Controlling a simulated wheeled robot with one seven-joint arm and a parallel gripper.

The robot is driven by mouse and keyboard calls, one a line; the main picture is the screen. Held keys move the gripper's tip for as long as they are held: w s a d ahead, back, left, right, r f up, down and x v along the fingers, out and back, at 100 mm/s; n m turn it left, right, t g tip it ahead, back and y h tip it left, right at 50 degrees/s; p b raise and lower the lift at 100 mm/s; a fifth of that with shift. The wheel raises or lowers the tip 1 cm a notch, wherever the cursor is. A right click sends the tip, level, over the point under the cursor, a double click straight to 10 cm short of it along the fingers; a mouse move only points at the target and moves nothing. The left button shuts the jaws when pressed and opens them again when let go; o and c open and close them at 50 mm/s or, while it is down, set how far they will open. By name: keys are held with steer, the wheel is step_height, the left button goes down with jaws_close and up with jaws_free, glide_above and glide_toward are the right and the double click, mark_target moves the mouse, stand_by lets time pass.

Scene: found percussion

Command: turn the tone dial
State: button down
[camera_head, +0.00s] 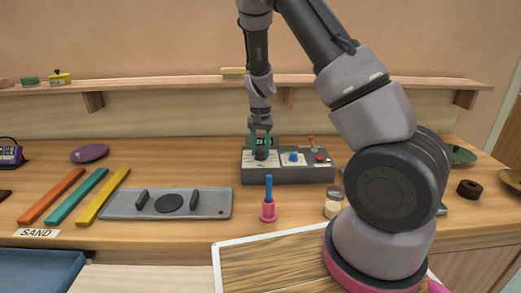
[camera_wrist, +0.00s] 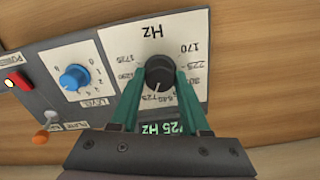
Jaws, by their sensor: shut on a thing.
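The tone dial (camera_wrist: 159,74) is a black round knob on a white panel marked Hz with numbers around it. In the wrist view its pale pointer line faces down the picture, toward my gripper's base. My gripper (camera_wrist: 160,80) has green fingers, one on each side of the dial, and is shut on it. In the head view my gripper (camera_head: 261,150) reaches down from above onto the left part of the grey control box (camera_head: 290,175).
A blue level knob (camera_wrist: 75,77), a red power switch (camera_wrist: 17,80) and an orange-tipped lever (camera_wrist: 42,137) share the box. In front stand a pink holder (camera_head: 268,210) with a blue stick and a small jar (camera_head: 333,205). A grey plate with handles (camera_head: 215,204) lies left.

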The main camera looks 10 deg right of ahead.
mark_target(260, 151)
steer(key=shift+m, duration=2.8)
steer(key=shift+c, duration=1.9)
jaws_free()
steer(key=shift+r, duration=0.1)
step_height(260, 151, up, 11)
steer(key=shift+f, duration=0.2)
